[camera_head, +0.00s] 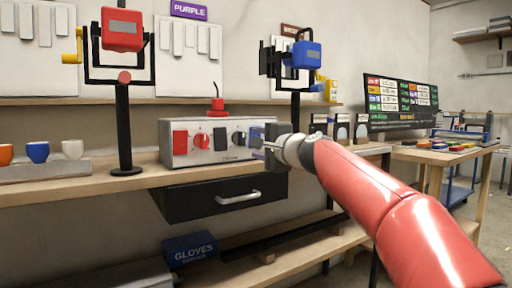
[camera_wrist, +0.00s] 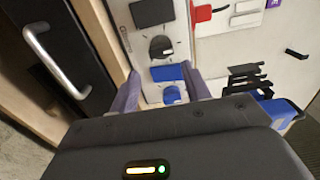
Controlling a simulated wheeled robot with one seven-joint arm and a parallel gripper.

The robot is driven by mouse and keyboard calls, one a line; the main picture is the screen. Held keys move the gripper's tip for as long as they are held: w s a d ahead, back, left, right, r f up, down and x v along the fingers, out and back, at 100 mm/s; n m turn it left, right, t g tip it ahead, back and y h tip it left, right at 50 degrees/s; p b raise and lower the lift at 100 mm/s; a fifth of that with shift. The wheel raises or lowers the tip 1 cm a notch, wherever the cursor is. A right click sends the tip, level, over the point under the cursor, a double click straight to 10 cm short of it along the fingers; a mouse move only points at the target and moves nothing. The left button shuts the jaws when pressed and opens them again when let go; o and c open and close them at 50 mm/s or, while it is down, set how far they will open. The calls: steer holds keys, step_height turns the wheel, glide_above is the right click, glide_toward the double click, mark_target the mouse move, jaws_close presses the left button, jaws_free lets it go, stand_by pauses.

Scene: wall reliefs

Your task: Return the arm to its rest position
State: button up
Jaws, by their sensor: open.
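My red arm (camera_head: 400,205) reaches in from the lower right of the head view. My gripper (camera_head: 262,146) is at its far end, in front of the right side of a grey control box (camera_head: 190,155). In the wrist view my gripper (camera_wrist: 163,82) is open, with its two purplish fingers apart and nothing held between them. The control box (camera_wrist: 142,45) fills the space beyond the fingers, with dark knobs and a blue block (camera_wrist: 168,72) on its face. I cannot tell whether a finger touches the box.
A black drawer (camera_head: 190,203) with a silver handle hangs under the bench. A red device on a black stand (camera_head: 124,125) and a blue one (camera_head: 300,55) rise beside the box. Cups (camera_head: 38,151) stand at left. A blue gloves box (camera_head: 190,250) lies below.

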steer(key=s+f+n+g+h+p, duration=0.35)
steer(key=s+f+n, duration=0.25)
steer(key=s+f, duration=0.6)
steer(key=s+d+f+n+g+h, duration=0.1)
steer(key=s+d+f+g+h, duration=0.1)
steer(key=s+d+f, duration=0.3)
steer(key=s+d+f+n+g+h+p, duration=0.1)
steer(key=s+d+f, duration=0.5)
steer(key=s, duration=0.7)
steer(key=s+d+f+n+g+h+p, duration=0.1)
steer(key=s+d+f+n+g+h, duration=0.2)
steer(key=s+d+f, duration=0.3)
steer(key=s, duration=0.4)
steer(key=shift+f, duration=0.35)
steer(key=shift+h, duration=0.25)
